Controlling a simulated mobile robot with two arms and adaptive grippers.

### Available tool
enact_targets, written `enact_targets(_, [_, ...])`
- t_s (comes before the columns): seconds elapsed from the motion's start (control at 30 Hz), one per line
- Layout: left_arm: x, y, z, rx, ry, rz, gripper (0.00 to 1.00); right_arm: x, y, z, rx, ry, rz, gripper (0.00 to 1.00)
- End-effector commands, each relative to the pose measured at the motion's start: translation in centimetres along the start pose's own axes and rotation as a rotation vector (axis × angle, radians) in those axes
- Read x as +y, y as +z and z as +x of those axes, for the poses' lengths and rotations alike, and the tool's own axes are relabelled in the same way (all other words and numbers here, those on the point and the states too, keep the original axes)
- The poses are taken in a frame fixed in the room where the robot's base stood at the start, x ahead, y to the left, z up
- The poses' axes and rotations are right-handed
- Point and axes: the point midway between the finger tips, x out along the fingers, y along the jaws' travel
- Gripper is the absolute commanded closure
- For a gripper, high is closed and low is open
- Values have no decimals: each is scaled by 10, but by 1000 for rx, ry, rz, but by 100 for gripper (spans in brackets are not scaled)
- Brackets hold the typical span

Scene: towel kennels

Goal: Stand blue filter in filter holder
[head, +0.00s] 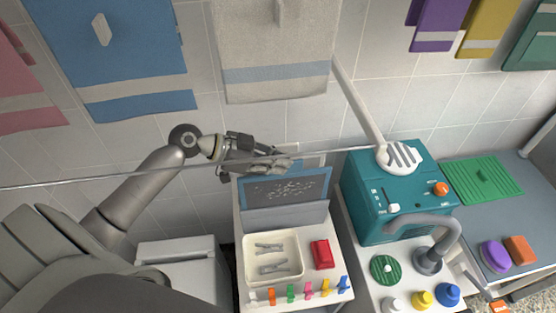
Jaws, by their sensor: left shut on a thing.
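The blue filter (287,188) is a flat panel with a blue frame and a speckled grey mesh. It stands roughly upright, slightly tilted in the picture. My left gripper (277,165) is at its top edge and shut on it, covering part of that edge. A grey block (285,216), which looks like the filter holder, is directly below the filter at the back of the white stand. The filter's lower edge meets the block in the picture; I cannot tell whether it sits inside or is in front of or behind it. My right gripper is not in view.
A cream tray (247,263) with grey clips, a red block (321,254) and several coloured pegs are on the white stand. A teal machine (365,200) stands close on the right. A thin rail (90,180) crosses the view near my arm. Towels (110,55) hang behind.

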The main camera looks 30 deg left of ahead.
Motion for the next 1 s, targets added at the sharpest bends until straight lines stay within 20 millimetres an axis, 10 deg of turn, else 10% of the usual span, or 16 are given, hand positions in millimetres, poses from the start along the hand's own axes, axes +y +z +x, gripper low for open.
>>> enact_targets(0.13, [0,3,1,0,0,1,100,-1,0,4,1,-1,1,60])
enact_targets(0.3, [0,2,1,0,0,0,69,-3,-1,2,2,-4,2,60])
enact_targets(1.0, [0,4,-20,-4,0,2,68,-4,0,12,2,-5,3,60])
